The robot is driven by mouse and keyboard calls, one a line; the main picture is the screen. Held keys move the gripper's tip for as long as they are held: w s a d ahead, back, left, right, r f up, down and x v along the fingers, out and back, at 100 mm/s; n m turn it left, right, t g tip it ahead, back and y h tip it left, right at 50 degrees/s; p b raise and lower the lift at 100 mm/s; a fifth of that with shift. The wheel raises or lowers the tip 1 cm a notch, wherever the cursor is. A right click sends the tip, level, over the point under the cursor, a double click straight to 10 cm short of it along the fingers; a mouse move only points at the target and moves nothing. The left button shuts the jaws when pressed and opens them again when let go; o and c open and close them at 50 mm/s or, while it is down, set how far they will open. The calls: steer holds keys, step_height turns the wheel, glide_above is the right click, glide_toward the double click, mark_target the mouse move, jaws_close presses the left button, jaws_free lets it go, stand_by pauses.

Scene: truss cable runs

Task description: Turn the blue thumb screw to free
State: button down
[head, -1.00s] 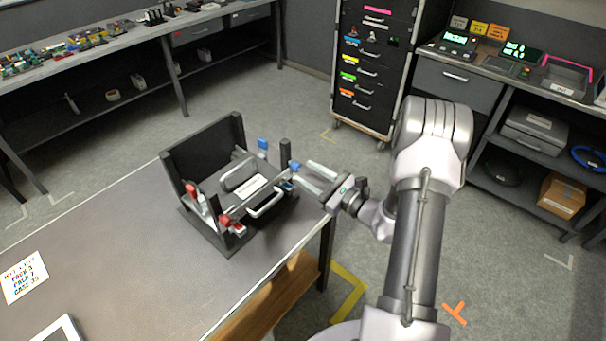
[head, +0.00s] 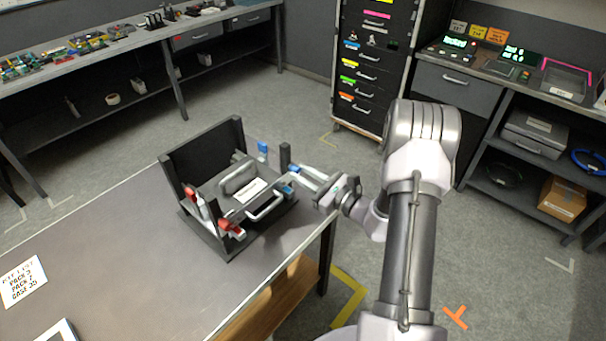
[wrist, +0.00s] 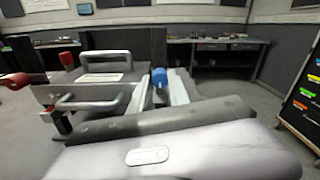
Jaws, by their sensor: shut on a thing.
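The blue thumb screw (head: 293,169) is on the right side of a dark fixture (head: 213,243) on the table. In the wrist view the blue thumb screw (wrist: 159,77) shows as a round blue head between my two pale fingers. My gripper (head: 297,176) reaches in from the right, with its fingertips shut on the screw. The gripper also shows in the wrist view (wrist: 161,86). The screw's shaft is hidden.
The fixture holds a grey case with a handle (head: 266,209) and a white label. Red knobs (head: 232,227) are at its front left. Another blue part (head: 262,147) stands at the back. A dark post (head: 285,157) is close to my fingers. The table's left is mostly clear.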

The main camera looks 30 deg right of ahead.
steer(key=m+p, duration=0.3)
steer(key=m, duration=0.2)
steer(key=shift+r, duration=0.1)
steer(key=m+p, duration=0.2)
steer(key=m, duration=0.2)
steer(key=shift+m+p, duration=0.3)
steer(key=shift+p, duration=0.05)
steer(key=m+p, duration=0.2)
steer(key=m, duration=0.2)
steer(key=shift+m+p, duration=0.7)
steer(key=shift+m, duration=1.3)
steer(key=c, duration=1.2)
jaws_free()
steer(key=shift+c, duration=0.2)
